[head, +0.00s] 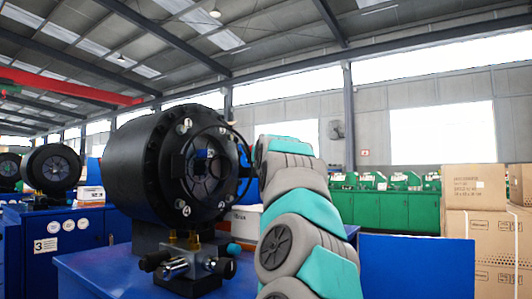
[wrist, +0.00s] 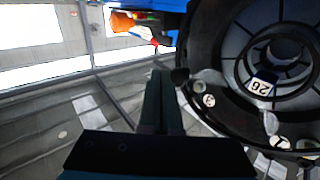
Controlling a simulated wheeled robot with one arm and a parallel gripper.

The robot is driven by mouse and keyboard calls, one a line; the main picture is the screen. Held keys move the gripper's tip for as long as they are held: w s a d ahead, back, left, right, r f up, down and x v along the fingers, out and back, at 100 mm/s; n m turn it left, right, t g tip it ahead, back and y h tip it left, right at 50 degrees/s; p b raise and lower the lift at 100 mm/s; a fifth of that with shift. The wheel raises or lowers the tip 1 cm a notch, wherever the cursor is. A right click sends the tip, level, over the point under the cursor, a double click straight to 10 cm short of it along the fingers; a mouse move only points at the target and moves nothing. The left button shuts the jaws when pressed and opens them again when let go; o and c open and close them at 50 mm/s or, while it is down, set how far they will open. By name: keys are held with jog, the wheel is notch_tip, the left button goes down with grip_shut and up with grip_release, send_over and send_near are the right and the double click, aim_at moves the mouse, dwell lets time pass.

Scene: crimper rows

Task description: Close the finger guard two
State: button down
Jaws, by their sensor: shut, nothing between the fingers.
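A large black crimper head (head: 165,165) stands on a blue bench in the middle of the head view. A dark round guard (head: 210,168) with a blue tag is at its front face, and a thin curved black edge shows at its right. I cannot read a "two" on it or tell how far it stands open. In the wrist view the crimper's round dark face (wrist: 240,55) fills the right, with a white tag reading "26". My gripper (wrist: 160,76) is shut and empty, just left of the round rim; contact is unclear. In the head view my arm mostly hides it.
A valve block with black knobs (head: 195,265) is below the crimper. Cardboard boxes (head: 475,200) and green machines (head: 395,208) are at the right. An orange-red object (wrist: 125,22) shows in the wrist view.

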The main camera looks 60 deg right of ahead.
jog(key=shift+w+d+p, duration=0.25)
jog(key=shift+w+d, duration=0.1)
jog(key=shift+w, duration=0.55)
jog(key=shift+w+d+p, duration=0.2)
jog(key=shift+w+d, duration=0.1)
jog(key=shift+w, duration=0.6)
jog(key=shift+w+d+p, duration=0.25)
jog(key=shift+w+d, duration=0.1)
jog(key=shift+w, duration=0.55)
jog(key=shift+s, duration=0.1)
jog(key=s+d+b, duration=0.1)
jog(key=s+b, duration=0.1)
jog(key=s, duration=1.1)
jog(key=shift+s+f, duration=0.2)
jog(key=shift+s, duration=0.15)
